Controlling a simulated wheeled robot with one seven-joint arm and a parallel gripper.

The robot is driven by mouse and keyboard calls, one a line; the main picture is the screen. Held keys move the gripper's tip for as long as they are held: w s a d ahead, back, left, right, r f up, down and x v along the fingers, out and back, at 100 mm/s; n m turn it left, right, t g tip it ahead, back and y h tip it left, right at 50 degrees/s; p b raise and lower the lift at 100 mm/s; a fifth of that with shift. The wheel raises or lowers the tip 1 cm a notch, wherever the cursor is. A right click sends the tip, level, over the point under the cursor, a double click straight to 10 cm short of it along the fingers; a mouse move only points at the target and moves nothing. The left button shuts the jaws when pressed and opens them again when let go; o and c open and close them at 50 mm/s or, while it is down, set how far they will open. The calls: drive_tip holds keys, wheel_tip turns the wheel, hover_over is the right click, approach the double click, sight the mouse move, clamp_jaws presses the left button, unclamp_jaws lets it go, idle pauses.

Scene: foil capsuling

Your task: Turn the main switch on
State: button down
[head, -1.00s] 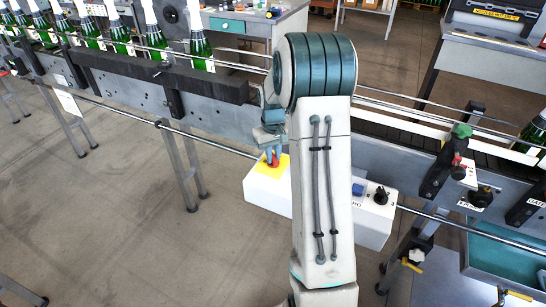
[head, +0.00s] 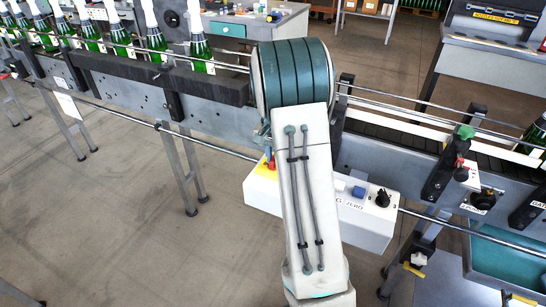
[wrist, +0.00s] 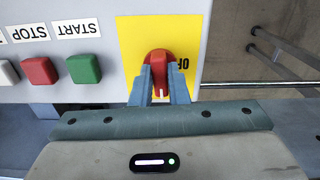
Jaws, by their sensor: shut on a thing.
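The main switch (wrist: 160,64) is a red knob on a yellow plate (wrist: 131,42), with a small white mark on it. Black lettering beside it is partly hidden. In the wrist view my gripper (wrist: 160,82) is shut on the knob, one blue finger on each side. In the head view the red knob (head: 271,164) shows at the left edge of my arm, on the white control box (head: 262,192). My arm hides most of the yellow plate and the gripper there.
A green START button (wrist: 83,69), a red STOP button (wrist: 39,71) and a white button (wrist: 8,72) sit beside the plate. A black knob (head: 382,198) is on the box's right end. The conveyor (head: 225,118) with green bottles (head: 157,43) runs behind.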

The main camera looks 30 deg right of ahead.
drive_tip(key=shift+m, duration=0.5)
drive_tip(key=c, duration=1.4)
unclamp_jaws()
wheel_tip(320, 180, up, 14)
drive_tip(key=shift+f, duration=0.1)
